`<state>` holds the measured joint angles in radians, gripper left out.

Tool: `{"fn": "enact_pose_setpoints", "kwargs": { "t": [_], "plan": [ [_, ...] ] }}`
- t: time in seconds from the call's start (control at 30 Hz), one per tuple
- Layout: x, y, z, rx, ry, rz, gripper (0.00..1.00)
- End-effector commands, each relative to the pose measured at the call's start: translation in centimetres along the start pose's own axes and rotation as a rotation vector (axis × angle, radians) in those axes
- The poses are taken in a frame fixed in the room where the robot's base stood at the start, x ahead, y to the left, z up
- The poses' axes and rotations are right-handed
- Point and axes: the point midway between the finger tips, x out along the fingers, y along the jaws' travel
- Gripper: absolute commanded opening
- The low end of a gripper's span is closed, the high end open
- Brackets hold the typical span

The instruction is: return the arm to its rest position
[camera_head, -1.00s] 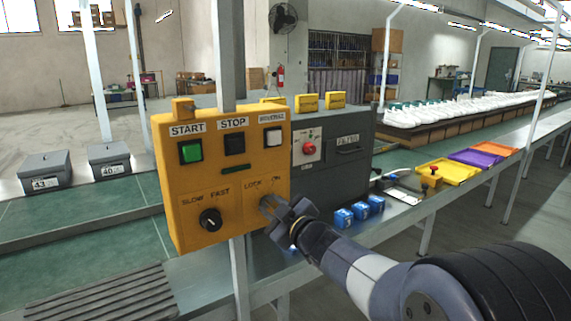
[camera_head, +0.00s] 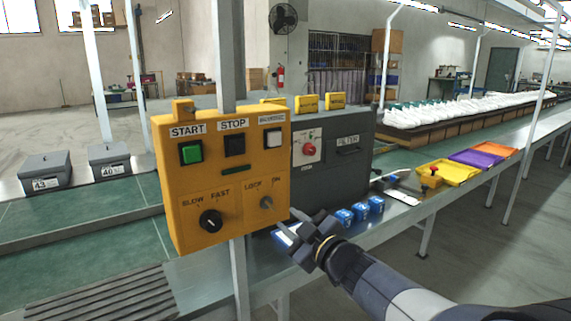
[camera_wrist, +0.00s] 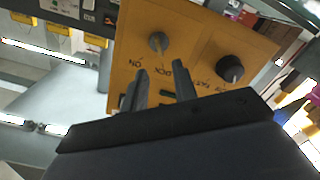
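My gripper (camera_head: 290,225) is just right of the yellow control box's lower right edge, apart from the box. Its two fingers are spread with nothing between them; the wrist view shows the same open gap (camera_wrist: 164,76). The yellow control box (camera_head: 222,178) carries a LOCK/ON key switch (camera_head: 266,202) that stands clear of the fingers. In the wrist view the key switch (camera_wrist: 158,42) is beyond the fingertips, and the black SLOW/FAST knob (camera_wrist: 230,68) is to its right.
A grey filter cabinet (camera_head: 345,160) with a red knob stands behind the gripper. Small blue boxes (camera_head: 360,211) sit on the bench near my arm. Yellow and purple trays (camera_head: 478,158) lie farther right. The floor at lower right (camera_head: 480,230) is open.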

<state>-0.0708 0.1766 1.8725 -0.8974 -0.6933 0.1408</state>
Motion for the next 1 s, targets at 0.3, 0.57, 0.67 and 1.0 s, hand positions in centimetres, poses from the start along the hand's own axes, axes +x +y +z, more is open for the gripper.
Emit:
{"fn": "enact_pose_setpoints", "kwargs": {
  "t": [0.3,0.57,0.67,1.0],
  "plan": [
    [0.2,-0.2,0.1,0.000,0.002,-0.004,0.27],
    [5.2,-0.1,0.0,0.000,0.001,-0.004,0.27],
    [7.1,-0.1,0.0,0.001,0.001,-0.002,0.27],
    [7.8,0.5,-0.4,0.307,-0.003,-0.001,0.27]
  ]
}}
